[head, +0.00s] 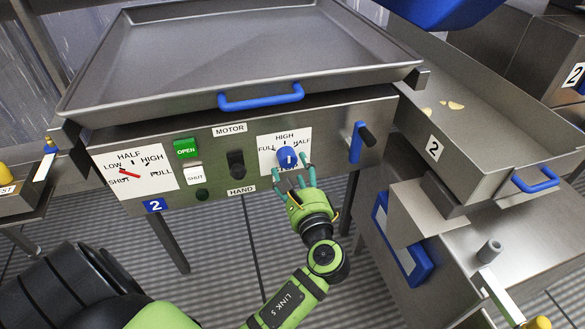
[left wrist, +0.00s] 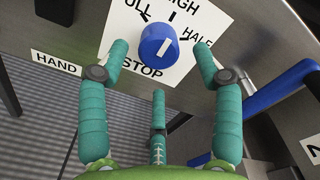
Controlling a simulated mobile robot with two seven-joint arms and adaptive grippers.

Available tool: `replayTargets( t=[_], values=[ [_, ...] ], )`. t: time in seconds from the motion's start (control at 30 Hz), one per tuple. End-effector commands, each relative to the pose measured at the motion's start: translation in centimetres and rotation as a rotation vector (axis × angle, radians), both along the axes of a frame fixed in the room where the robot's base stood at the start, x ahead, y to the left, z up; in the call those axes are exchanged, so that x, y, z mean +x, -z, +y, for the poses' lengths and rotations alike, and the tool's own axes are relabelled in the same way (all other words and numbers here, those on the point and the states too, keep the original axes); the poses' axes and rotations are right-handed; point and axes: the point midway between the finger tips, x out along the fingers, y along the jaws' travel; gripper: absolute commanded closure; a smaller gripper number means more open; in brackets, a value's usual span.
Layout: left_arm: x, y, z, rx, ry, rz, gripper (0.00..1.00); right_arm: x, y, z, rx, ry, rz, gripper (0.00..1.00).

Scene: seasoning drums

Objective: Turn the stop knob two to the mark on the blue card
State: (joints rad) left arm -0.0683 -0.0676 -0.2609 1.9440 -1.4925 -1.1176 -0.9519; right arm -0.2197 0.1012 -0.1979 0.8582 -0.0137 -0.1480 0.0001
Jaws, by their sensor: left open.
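The blue stop knob (head: 287,155) sits on a white dial plate (head: 304,135) marked FULL, HIGH, HALF and STOP, on the front panel of station two. It also shows in the left wrist view (left wrist: 158,43), with a white bar on its face roughly along the HIGH–STOP line. My left gripper (head: 292,176) is open just below the knob; its teal fingers (left wrist: 158,100) spread to either side and below, apparently not touching it. My right gripper is not in view.
Left on the panel are a gauge (head: 134,172), green OPEN button (head: 186,148), white SHUT button (head: 195,175) and black motor switch (head: 236,163). A blue lever (head: 356,142) stands right of the dial. A tray with a blue handle (head: 261,97) overhangs above.

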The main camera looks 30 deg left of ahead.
Motion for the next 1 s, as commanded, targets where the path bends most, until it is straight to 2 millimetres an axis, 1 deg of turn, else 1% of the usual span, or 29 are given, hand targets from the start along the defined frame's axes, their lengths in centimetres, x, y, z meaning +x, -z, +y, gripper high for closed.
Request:
replayTargets(
  t=[0.03,0.2,0.33,0.5,0.9,0.97,1.0],
  values=[
    [-0.7,0.1,-0.8,-0.005,0.001,0.003,0.34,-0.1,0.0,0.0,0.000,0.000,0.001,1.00],
    [-2.5,0.2,-3.0,-0.005,0.002,0.003,0.34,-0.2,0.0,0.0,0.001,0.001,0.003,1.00],
    [-3.4,0.2,-4.0,-0.004,0.001,0.004,0.34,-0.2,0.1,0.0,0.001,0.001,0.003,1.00],
    [-3.7,0.1,-4.4,-0.003,0.000,0.002,0.34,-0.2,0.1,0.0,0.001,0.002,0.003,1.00],
    [-3.7,0.1,-4.4,-0.003,0.001,0.002,0.34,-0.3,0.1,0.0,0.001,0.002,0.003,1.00],
    [-3.6,0.4,-4.5,-0.008,0.008,0.007,0.34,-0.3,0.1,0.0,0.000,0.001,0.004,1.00],
    [-3.3,1.0,-4.6,-0.017,0.020,0.014,0.34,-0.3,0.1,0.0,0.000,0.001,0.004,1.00]
  ],
)
